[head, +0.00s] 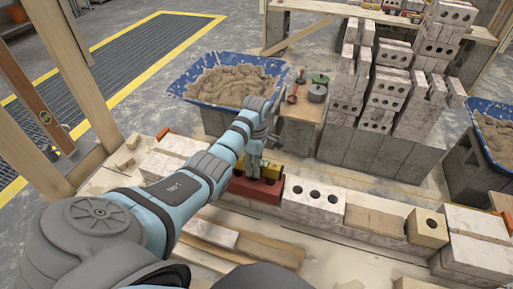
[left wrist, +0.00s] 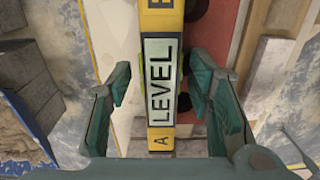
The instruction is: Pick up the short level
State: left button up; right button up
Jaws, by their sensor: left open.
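The short level is yellow with a pale label reading LEVEL (left wrist: 160,85). It runs up the middle of the left wrist view. In the head view the level (head: 270,170) lies on a red brick (head: 257,191) in the brick row, partly hidden by my gripper. My left gripper (head: 254,158) is over the level. In the left wrist view its open fingers (left wrist: 161,88) stand on either side of the level, with a visible gap on both sides. My right gripper is not in view.
Pale bricks with holes (head: 313,193) continue the row to the right. A blue-rimmed mortar tub (head: 187,88) stands behind my left arm. Stacked bricks (head: 383,95) rise at the back right. A wooden frame (head: 68,75) stands at the left.

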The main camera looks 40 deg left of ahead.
pick_arm(q)
jog(key=shift+s+f, duration=0.1)
jog(key=shift+f, duration=0.05)
jog(key=shift+c, duration=0.6)
grip_shut()
notch_tip(320, 180, up, 20)
jog(key=p, duration=1)
